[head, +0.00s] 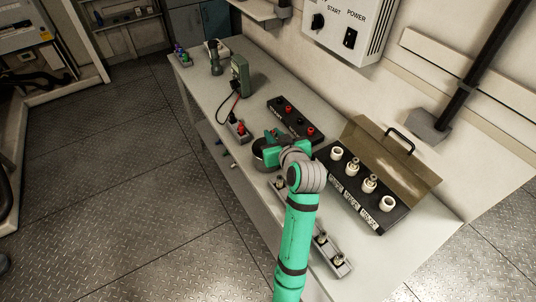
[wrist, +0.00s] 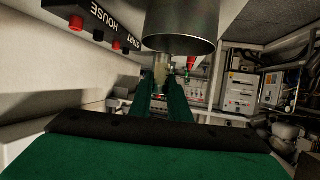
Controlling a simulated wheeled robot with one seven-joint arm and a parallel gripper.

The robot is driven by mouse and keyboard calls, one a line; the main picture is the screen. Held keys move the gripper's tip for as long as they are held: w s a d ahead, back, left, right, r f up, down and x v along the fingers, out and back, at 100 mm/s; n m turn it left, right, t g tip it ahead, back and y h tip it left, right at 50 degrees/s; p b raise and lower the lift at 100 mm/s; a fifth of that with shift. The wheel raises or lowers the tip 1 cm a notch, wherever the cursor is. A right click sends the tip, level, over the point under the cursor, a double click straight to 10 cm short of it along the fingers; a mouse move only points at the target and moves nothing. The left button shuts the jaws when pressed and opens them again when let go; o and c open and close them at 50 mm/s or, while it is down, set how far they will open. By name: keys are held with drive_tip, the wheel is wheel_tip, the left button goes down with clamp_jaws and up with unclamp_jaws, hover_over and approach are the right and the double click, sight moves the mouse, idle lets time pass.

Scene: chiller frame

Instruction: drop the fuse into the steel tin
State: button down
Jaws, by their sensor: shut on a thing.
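My gripper (wrist: 166,92) shows in the wrist view, which is upside down, with its green fingers shut on a small pale fuse with metal ends (wrist: 160,74). The steel tin (wrist: 181,28) is a round grey can; its rim is just beyond the fuse in that picture, and I cannot tell whether the fuse is over its mouth. In the head view the tin (head: 259,160) stands on the bench, partly hidden by my gripper (head: 272,136) and arm. The fuse is hidden in the head view.
An open fuse box (head: 362,205) with white ceramic holders and a raised lid stands right of my arm. A black button box (head: 293,118) is behind the tin, and a grey box with red clips (head: 238,130) is at left. A grey strip (head: 331,254) lies near the front.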

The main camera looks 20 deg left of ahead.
drive_tip(key=shift+w+f, duration=0.1)
drive_tip(key=shift+f, duration=0.85)
drive_tip(key=shift+d+f, duration=0.15)
drive_tip(key=shift+f, duration=0.45)
drive_tip(key=shift+s+a, duration=0.25)
drive_tip(key=c, duration=1.6)
unclamp_jaws()
drive_tip(key=shift+d, duration=0.1)
drive_tip(key=v, duration=1)
drive_tip(key=shift+s+d+r, duration=0.1)
drive_tip(key=shift+s+d, duration=0.15)
drive_tip(key=shift+s, duration=0.05)
